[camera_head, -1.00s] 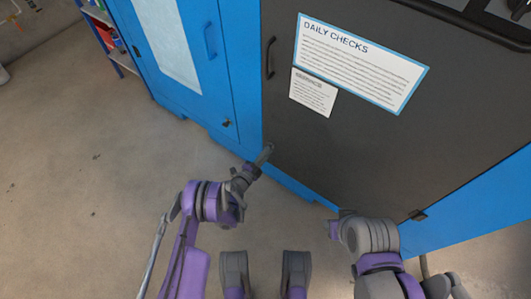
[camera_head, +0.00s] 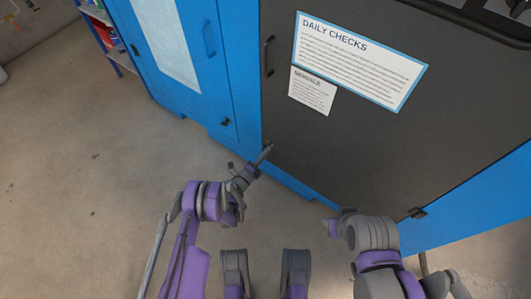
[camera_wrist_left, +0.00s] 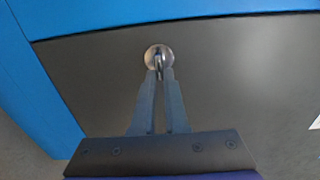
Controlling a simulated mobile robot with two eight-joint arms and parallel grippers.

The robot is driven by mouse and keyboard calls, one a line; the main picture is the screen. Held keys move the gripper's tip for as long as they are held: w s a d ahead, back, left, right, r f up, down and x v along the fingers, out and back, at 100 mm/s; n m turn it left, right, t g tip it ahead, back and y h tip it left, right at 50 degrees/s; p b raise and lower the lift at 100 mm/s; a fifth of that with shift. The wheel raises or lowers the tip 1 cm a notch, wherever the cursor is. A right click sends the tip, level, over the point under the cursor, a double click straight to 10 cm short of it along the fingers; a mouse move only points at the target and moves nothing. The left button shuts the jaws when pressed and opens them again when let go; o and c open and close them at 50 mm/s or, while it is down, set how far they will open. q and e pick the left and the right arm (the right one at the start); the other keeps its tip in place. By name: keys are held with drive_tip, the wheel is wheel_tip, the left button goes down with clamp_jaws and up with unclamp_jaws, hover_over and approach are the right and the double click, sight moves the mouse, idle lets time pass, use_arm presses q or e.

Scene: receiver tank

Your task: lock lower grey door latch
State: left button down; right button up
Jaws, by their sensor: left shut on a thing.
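The grey door (camera_head: 340,140) fills the right half of the head view, and its dark surface also fills much of the left wrist view (camera_wrist_left: 235,75). The lower latch (camera_wrist_left: 158,53) is a round metal fitting with a small upright tab, near the door's edge. My left gripper (camera_head: 267,149) reaches the door's lower left corner and hides the latch in the head view. In the left wrist view its two fingers (camera_wrist_left: 160,76) are closed on the latch tab. My right gripper (camera_head: 335,224) hangs low in front of the door, its fingers not clear.
A blue cabinet door (camera_head: 185,60) with a handle and a small dark latch (camera_head: 225,122) stands to the left. A black handle (camera_head: 268,56) and a "Daily Checks" sheet (camera_head: 360,60) are on the grey door. The concrete floor (camera_head: 90,160) at the left is clear.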

idle(0.3)
use_arm(q)
drive_tip(key=c, duration=0.9)
unclamp_jaws()
drive_tip(key=shift+c, duration=0.2)
drive_tip(key=shift+s, duration=0.1)
use_arm(e)
drive_tip(key=shift+s, duration=0.1)
